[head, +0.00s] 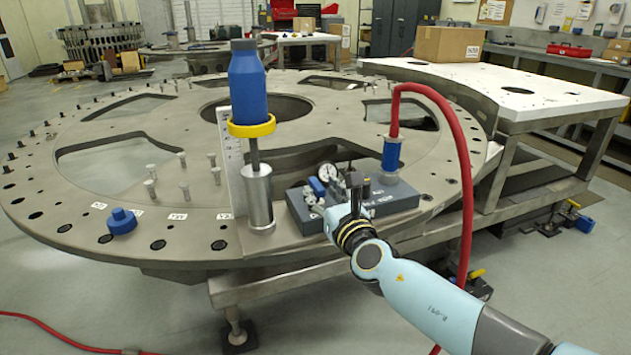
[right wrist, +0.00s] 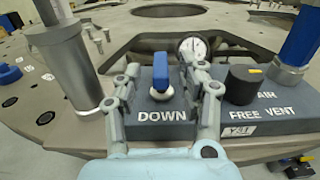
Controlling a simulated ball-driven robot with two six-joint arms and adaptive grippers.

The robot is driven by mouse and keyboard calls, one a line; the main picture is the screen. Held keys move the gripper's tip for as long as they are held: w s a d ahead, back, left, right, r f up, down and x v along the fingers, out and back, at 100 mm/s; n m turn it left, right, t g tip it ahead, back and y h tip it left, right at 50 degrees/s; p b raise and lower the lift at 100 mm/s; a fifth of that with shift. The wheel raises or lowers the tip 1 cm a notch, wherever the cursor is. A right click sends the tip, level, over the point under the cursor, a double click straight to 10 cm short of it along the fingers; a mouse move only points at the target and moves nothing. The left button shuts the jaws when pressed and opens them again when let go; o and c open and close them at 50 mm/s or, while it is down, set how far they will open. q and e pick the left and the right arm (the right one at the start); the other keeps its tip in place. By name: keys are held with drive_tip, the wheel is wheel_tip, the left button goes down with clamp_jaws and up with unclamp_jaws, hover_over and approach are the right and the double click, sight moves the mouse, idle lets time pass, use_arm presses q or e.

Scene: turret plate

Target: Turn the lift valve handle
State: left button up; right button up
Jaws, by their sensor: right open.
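The lift valve handle is a small blue lever (right wrist: 160,70) on a round metal boss, standing upright above the word DOWN on a dark grey valve block (right wrist: 270,118). In the head view the blue handle (head: 317,186) shows small on the block (head: 398,197). My right gripper (head: 332,192) reaches the block from the front right. In the right wrist view its two fingers (right wrist: 160,80) are open, one on each side of the handle, with gaps visible and nothing held. My left gripper is not in view.
A dial gauge (right wrist: 192,47) and a black knob (right wrist: 242,84) sit close by on the block. A metal cylinder with a blue top and yellow ring (head: 250,90) stands left of it. A red hose (head: 462,150) rises at the right from a blue fitting (head: 391,153).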

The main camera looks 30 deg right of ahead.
sight(316, 183)
drive_tip(key=x, duration=0.4)
clamp_jaws()
